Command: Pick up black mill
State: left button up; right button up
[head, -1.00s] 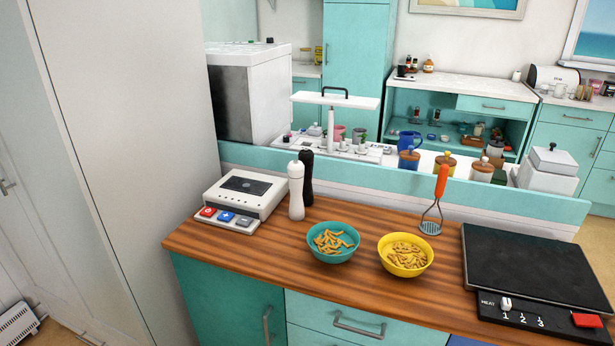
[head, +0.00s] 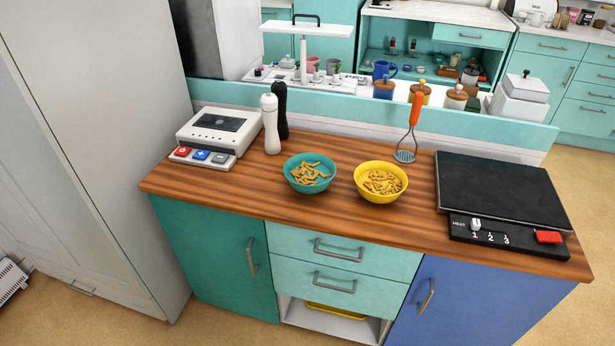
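The black mill (head: 281,108) stands upright on the wooden countertop (head: 230,180), near its back edge. A white mill (head: 270,125) stands just in front of it and to its left, hiding part of its body. Neither of my grippers shows in the head view.
A white device with coloured buttons (head: 217,134) sits left of the mills. A teal bowl (head: 309,173) and a yellow bowl (head: 381,181) hold pasta-like pieces. An orange-handled masher (head: 410,127) stands behind the yellow bowl. A black hotplate (head: 500,190) lies at the right. The counter's front left is clear.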

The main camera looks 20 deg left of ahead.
aim_at(283, 127)
jog(key=i+l, duration=0.15)
jog(key=l, duration=0.25)
jog(key=i+l, duration=0.15)
jog(key=l, duration=0.2)
jog(key=i+l+u, duration=0.1)
jog(key=l, duration=0.25)
jog(key=i+l, duration=0.15)
jog(key=l, duration=0.25)
